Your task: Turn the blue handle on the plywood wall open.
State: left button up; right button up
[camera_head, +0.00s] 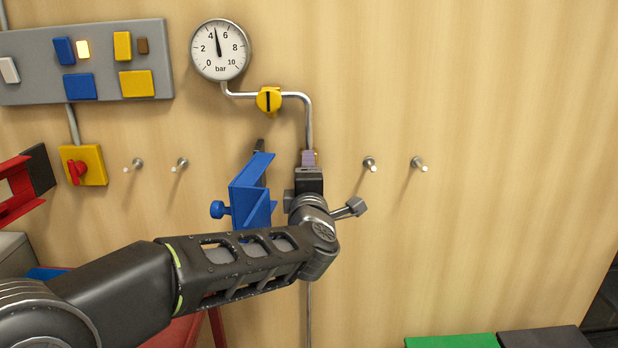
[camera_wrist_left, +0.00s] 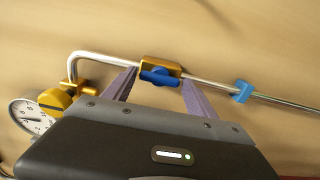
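The blue handle (camera_wrist_left: 160,77) sits on a brass valve body (camera_wrist_left: 160,63) on the thin metal pipe in the left wrist view. Its bar looks roughly in line with the pipe. My left gripper (camera_wrist_left: 160,79) is open, with one purple finger on each side of the handle; I cannot tell if either touches it. In the head view my left gripper (camera_head: 308,158) is at the pipe below the gauge and hides the blue handle. My right gripper is not in view.
A gauge (camera_head: 220,49) and yellow valve (camera_head: 268,99) are above on the plywood wall (camera_head: 480,90). A blue angular piece (camera_head: 250,195) is close left of my gripper. Metal pegs (camera_head: 370,163) stick out at right. A red-knobbed yellow box (camera_head: 83,166) is left.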

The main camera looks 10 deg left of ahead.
pick_arm(q)
jog(key=shift+o, duration=1.3)
jog(key=v, duration=0.7)
jog(key=shift+s+b, duration=0.3)
jog(key=shift+s, duration=0.1)
jog(key=shift+d, duration=0.1)
